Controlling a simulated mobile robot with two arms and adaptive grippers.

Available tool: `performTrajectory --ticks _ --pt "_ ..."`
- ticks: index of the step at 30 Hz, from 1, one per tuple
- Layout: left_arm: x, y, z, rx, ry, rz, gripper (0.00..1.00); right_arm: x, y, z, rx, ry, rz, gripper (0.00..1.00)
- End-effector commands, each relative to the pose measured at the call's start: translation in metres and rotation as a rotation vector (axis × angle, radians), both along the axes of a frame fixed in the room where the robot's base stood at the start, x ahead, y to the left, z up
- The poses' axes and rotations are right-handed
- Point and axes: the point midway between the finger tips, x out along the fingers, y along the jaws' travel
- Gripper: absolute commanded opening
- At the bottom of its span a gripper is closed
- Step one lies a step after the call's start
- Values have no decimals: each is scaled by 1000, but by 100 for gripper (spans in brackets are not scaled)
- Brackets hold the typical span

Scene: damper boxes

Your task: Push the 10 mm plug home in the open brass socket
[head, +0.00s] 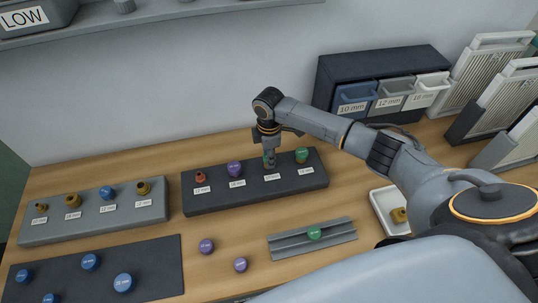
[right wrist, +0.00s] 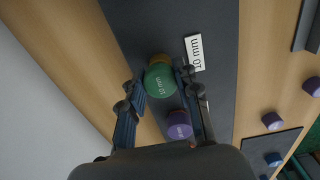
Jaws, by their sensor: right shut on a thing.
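My right gripper (head: 269,159) points down over the dark block (head: 205,204) and is shut on a green plug marked 10 mm (right wrist: 160,84). In the right wrist view the plug sits between the two fingers. The brass socket (right wrist: 159,58) shows as a thin edge just beyond the plug, beside a 10 mm label (right wrist: 194,53). The plug covers most of the socket, so I cannot tell how deep it sits. In the head view the fingers hide most of the plug. My left gripper is not in view.
The dark block also holds a red plug (head: 200,177), a purple plug (head: 234,168) and another green plug (head: 301,155) close beside my gripper. A grey block (head: 32,234) stands left. A grey rail (head: 340,236), loose purple plugs (head: 206,246) and a white tray (head: 380,199) lie nearer.

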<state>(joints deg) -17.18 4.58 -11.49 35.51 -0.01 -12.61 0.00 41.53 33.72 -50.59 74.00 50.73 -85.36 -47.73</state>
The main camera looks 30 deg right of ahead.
Motion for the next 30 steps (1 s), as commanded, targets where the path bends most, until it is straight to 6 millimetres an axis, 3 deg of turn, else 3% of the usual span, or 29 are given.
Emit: performTrajectory --ticks 30 --pt "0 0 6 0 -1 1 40 0 0 -6 0 0 0 18"
